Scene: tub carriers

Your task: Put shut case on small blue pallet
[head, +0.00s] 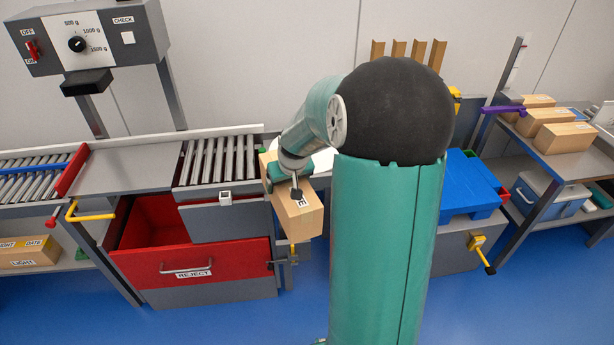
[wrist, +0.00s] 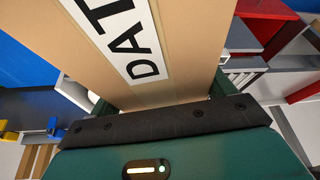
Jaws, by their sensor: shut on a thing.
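My gripper (head: 290,181) is shut on a cardboard case (head: 303,217) and holds it up in front of the conveyor, left of my arm's big green column. In the wrist view the case (wrist: 190,30) fills the top middle, with a white label reading "DAT" and the rest cut off. The gripper (wrist: 160,108) lies across its near end there. The blue pallet (head: 470,183) rests on a grey stand right of my arm, well apart from the case; its left part is hidden behind my arm.
A red reject drawer (head: 192,265) stands open under the roller conveyor (head: 216,160). A weighing post with a control box (head: 88,40) rises at left. A rack at right holds several boxes (head: 565,137) and a blue cooler (head: 548,190). A yellow-handled lever (head: 480,248) sticks out below the pallet.

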